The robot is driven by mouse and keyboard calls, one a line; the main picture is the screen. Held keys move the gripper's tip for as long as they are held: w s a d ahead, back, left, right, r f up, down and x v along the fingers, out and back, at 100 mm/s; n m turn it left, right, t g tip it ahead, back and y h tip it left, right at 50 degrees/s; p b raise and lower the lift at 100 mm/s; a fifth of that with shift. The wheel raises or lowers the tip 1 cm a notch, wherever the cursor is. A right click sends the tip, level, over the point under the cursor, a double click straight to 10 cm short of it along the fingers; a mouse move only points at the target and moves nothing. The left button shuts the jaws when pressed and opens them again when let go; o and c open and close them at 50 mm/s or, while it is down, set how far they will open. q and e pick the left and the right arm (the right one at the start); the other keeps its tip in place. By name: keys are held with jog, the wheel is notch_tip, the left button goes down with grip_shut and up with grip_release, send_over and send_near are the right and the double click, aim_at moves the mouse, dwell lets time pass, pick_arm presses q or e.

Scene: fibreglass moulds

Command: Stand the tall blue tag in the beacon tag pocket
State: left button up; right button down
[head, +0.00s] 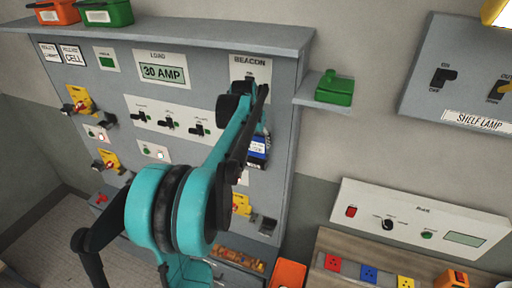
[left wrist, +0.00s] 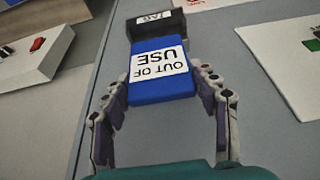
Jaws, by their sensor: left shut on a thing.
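The blue tag (left wrist: 162,93) with a white "OUT OF USE" label sits between the fingers of my left gripper (left wrist: 163,82), which is shut on it. The label reads upside down in the left wrist view. A dark pocket (left wrist: 155,28) with a small white label meets the tag's far end in that view. I cannot tell how deep the tag sits in it. In the head view the blue tag (head: 258,147) shows below the BEACON label (head: 250,62), with my left gripper (head: 262,128) just above it. My arm hides much of the beacon area. My right gripper is not in view.
The grey cabinet (head: 205,68) carries switches and yellow plates. A small shelf with a green block (head: 334,88) juts out to the right of the beacon area. Orange (head: 55,12) and green (head: 105,13) bins stand on top. A workbench with coloured sockets (head: 368,274) is at lower right.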

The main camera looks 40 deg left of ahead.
aim_at(255, 149)
pick_arm(q)
jog(key=shift+s+a+f, duration=0.15)
jog(key=f+p, duration=0.1)
jog(key=f, duration=0.2)
jog(key=shift+s+f, duration=0.1)
jog(key=shift+s, duration=0.1)
jog(key=shift+w+f, duration=0.25)
jog(key=shift+f, duration=0.1)
jog(key=shift+s, duration=0.15)
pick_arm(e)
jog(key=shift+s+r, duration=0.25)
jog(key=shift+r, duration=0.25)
pick_arm(q)
jog(key=shift+f, duration=0.1)
jog(key=o, duration=0.7)
jog(key=shift+o, duration=1.2)
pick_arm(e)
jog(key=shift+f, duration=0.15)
